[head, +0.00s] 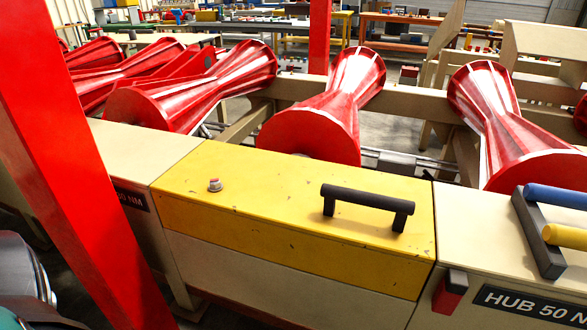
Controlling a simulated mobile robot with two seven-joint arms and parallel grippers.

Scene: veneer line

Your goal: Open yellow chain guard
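The yellow chain guard (290,210) is a worn, chipped yellow cover on a long cream housing in the centre of the head view. Its lid lies flat and looks shut, level with the cream housing on both sides. A black bar handle (368,200) stands on its top, right of the middle. Nothing is touching the handle. Neither of my grippers can be made out in this view.
Red ribbed hourglass rollers (318,125) lie behind the guard. A red post (75,150) rises at left. A dark bracket with blue and yellow bars (540,235) sits on the right housing, above a "HUB 50" label (525,303). A red-and-black block (450,292) is on its front.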

